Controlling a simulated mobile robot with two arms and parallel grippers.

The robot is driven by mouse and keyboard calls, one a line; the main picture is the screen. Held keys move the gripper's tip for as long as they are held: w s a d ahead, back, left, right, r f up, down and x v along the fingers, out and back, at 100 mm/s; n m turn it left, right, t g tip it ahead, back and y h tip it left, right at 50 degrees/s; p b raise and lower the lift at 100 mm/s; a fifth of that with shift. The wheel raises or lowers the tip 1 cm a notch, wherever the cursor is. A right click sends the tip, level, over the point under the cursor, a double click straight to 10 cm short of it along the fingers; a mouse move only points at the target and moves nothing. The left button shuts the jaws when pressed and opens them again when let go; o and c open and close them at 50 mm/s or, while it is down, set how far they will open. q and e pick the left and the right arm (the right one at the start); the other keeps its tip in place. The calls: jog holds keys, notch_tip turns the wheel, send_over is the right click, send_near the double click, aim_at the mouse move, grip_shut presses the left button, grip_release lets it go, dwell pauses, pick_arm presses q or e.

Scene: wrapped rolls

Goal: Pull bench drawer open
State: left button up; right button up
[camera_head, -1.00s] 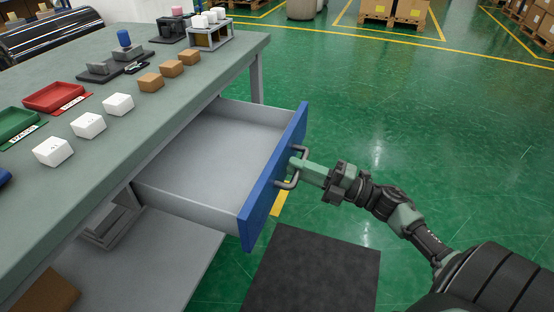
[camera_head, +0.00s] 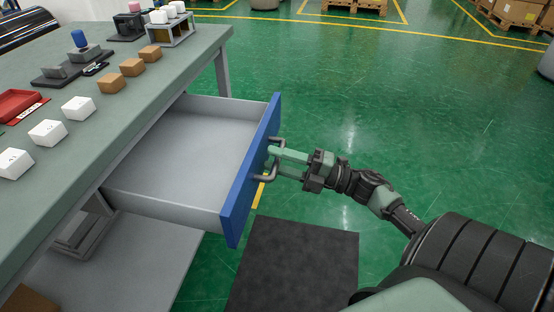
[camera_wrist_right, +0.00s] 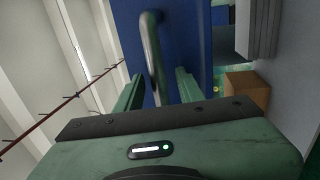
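The bench drawer, with a grey tray and a blue front (camera_head: 250,172), stands pulled well out from under the bench (camera_head: 150,90). Its inside is empty. A grey bar handle (camera_head: 274,160) sits on the front. My right gripper (camera_head: 278,162) is at the handle, its green fingers spread with a gap between them. In the right wrist view the handle (camera_wrist_right: 152,55) lies between the two fingers (camera_wrist_right: 158,88), with space beside it, against the blue front (camera_wrist_right: 178,35). My left gripper is not in view.
White boxes (camera_head: 48,132), brown blocks (camera_head: 132,67) and a red tray (camera_head: 18,104) are on the bench top. A dark mat (camera_head: 295,265) lies on the floor below the drawer front. The green floor to the right is open.

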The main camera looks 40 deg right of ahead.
jog(key=v, duration=0.7)
jog(key=shift+s+d, duration=0.25)
jog(key=shift+s, duration=0.05)
